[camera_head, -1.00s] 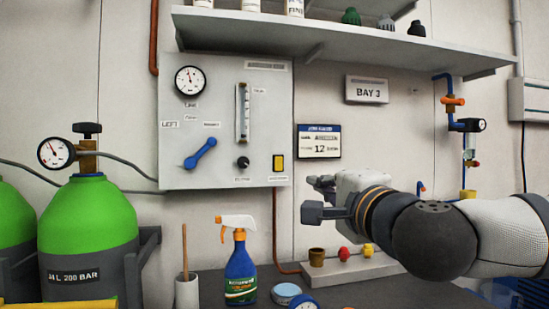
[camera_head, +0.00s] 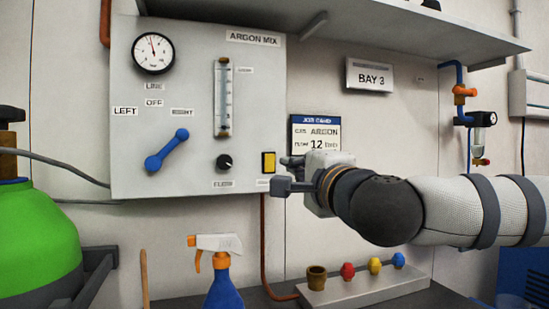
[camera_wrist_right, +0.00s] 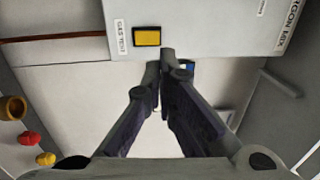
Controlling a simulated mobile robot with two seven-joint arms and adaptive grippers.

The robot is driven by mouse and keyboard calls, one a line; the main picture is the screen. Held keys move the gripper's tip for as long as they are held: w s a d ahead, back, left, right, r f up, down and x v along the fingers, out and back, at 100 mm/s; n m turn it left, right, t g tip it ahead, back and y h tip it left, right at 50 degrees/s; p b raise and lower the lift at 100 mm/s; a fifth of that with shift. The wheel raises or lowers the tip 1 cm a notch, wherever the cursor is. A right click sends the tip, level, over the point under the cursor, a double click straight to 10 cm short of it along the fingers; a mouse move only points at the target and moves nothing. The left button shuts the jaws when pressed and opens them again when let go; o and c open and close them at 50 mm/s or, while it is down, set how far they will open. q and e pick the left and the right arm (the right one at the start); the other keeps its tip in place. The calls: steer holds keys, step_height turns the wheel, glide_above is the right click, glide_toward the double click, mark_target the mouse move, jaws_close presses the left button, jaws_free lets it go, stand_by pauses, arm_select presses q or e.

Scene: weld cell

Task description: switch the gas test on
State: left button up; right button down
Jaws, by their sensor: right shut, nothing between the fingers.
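The grey gas panel (camera_head: 200,80) hangs on the wall. Its yellow gas test switch (camera_head: 269,162) sits in a dark frame at the panel's lower right corner. In the right wrist view the switch (camera_wrist_right: 147,37) lies beside a "GAS TEST" label, just beyond and left of the fingertips. My right gripper (camera_head: 283,174) is shut and empty, close to the right of the switch; its fingertips (camera_wrist_right: 160,65) meet in the wrist view. I cannot tell the exact gap, but no contact shows. My left gripper is out of view.
The panel also carries a gauge (camera_head: 153,54), a blue lever (camera_head: 167,150), a flow tube (camera_head: 223,98) and a black knob (camera_head: 224,162). Below stand a spray bottle (camera_head: 222,270) and a rack (camera_head: 365,286) with coloured caps. A green cylinder (camera_head: 40,240) is at left; a shelf (camera_head: 400,28) overhangs.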

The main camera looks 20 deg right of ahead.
mark_target(270, 163)
steer(key=w, duration=0.3)
steer(key=w+r, duration=0.1)
steer(key=w, duration=0.7)
steer(key=shift+w+a+r, duration=0.2)
steer(key=shift+w, duration=0.05)
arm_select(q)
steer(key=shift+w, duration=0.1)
arm_select(e)
steer(key=shift+r, duration=0.1)
